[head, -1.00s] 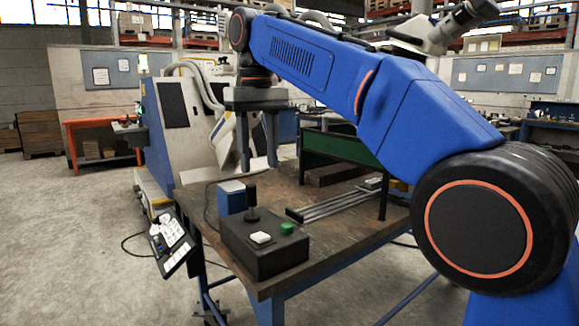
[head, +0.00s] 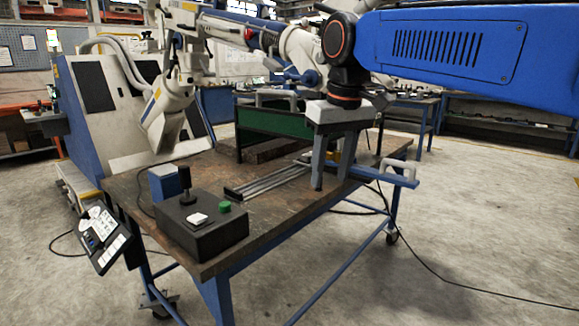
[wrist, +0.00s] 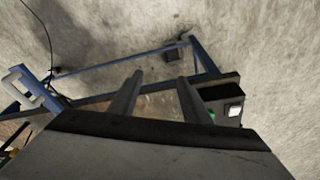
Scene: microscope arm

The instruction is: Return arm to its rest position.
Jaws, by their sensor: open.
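My gripper (head: 331,182) hangs from my blue arm in the head view, pointing down near the right edge of the workbench (head: 262,228). Its two fingers are apart and nothing is between them. In the wrist view my gripper (wrist: 160,85) also shows two separated fingers, with the bench edge and floor beyond. A white and grey jointed arm (head: 245,32) with a blue section spans the back of the head view. I cannot tell whether it is the task's microscope arm. My own arm hides part of it.
A black control box (head: 204,228) with a joystick and green button sits on the bench's front left. Metal rails (head: 265,182) and a green frame (head: 275,120) lie behind it. A white handle (head: 398,170) juts from the right side. Open floor (head: 480,220) lies to the right.

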